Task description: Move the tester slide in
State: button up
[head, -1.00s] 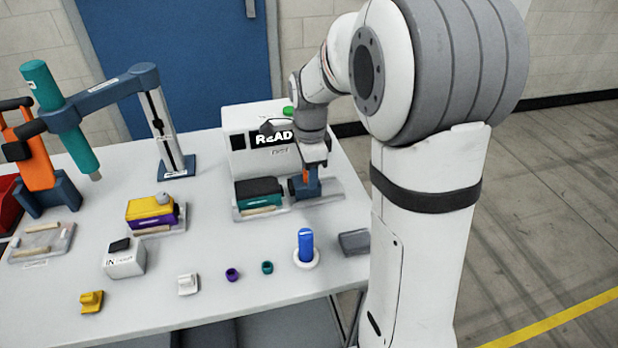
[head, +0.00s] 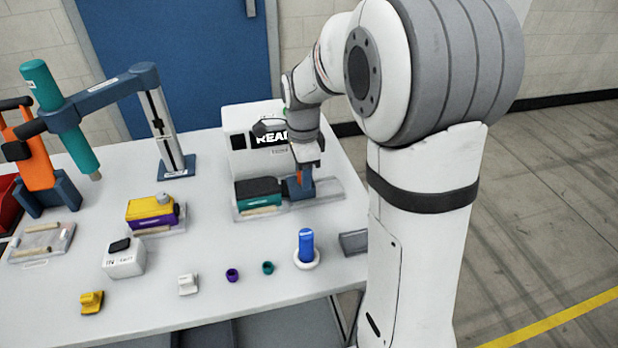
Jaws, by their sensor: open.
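The tester (head: 240,150) is a white box with a lit display reading "REA…", partly hidden by my arm. In front of it, a pale rail plate (head: 328,190) carries a blue slide block (head: 307,188) with an orange part. A teal unit with a black top (head: 258,194) sits at the plate's left end. The block is close against the unit's right side; I cannot tell whether they touch. My gripper (head: 302,170) is open, pointing down at the block's orange part. Its fingertips are hard to make out.
A yellow-purple unit (head: 152,212) sits left of the slide. A blue cylinder in a white ring (head: 306,246) and a grey block (head: 354,243) stand in front, near the table's right edge. Small caps lie along the front. A blue-teal press (head: 165,130) stands behind left.

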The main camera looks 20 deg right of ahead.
jog(key=shift+s+f, duration=0.3)
jog(key=shift+f, duration=0.45)
jog(key=shift+w+r+g+p, duration=0.15)
jog(key=shift+r+p, duration=0.4)
jog(key=shift+r, duration=0.05)
jog(key=shift+w+r+g+p, duration=0.15)
jog(key=shift+r+p, duration=2.55)
jog(key=shift+r, duration=0.9)
jog(key=s+d+r+n+t, duration=0.1)
jog(key=s+r+n+t, duration=0.2)
jog(key=s+n, duration=1.5)
jog(key=shift+s+r, duration=0.5)
jog(key=shift+s, duration=0.45)
